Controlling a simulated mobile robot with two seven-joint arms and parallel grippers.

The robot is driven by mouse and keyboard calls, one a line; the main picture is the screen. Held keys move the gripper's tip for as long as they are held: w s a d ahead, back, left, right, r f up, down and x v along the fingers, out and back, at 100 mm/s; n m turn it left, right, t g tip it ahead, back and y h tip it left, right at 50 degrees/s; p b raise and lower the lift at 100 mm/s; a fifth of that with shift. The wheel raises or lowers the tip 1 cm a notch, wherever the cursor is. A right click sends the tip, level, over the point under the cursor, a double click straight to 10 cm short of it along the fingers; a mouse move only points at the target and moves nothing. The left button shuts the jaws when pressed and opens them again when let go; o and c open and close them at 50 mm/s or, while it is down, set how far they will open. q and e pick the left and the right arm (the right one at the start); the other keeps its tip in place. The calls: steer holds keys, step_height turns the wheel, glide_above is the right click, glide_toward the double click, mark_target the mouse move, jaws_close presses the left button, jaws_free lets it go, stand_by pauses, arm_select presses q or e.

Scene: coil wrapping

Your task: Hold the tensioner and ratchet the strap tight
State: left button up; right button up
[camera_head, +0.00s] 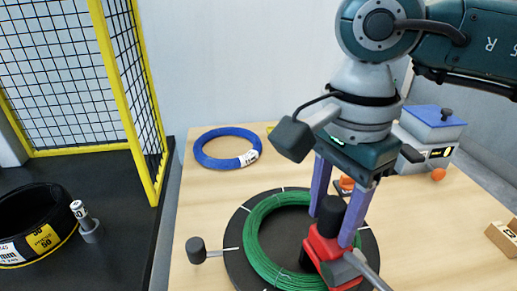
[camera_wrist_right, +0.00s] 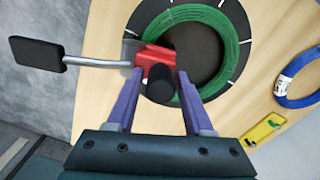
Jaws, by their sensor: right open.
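The red tensioner (camera_head: 325,250) sits at the front right edge of the green coil (camera_head: 258,262) on a round black turntable (camera_head: 237,260). It has a dark upright knob (camera_head: 331,213) and a grey metal lever; the wrist view shows the tensioner (camera_wrist_right: 152,57) and the lever's black handle pad (camera_wrist_right: 38,53). My right gripper (camera_head: 331,229) points down with its purple fingers open, one on each side of the tensioner's knob. In the wrist view its fingertips (camera_wrist_right: 160,74) flank the red body and knob; contact cannot be told. I cannot make out a strap clearly. My left gripper is not in view.
A blue coil (camera_head: 213,160) lies at the back left of the wooden table. A grey device with a blue lid (camera_head: 432,116) stands at the back right. A small box (camera_head: 503,238) lies at the right edge. A yellow mesh fence (camera_head: 118,90) stands left, beyond a black coil (camera_head: 30,222).

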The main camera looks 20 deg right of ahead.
steer(key=shift+c, duration=0.3)
jaws_close()
stand_by(0.4)
stand_by(1.1)
steer(key=shift+c, duration=1)
jaws_free()
jaws_close()
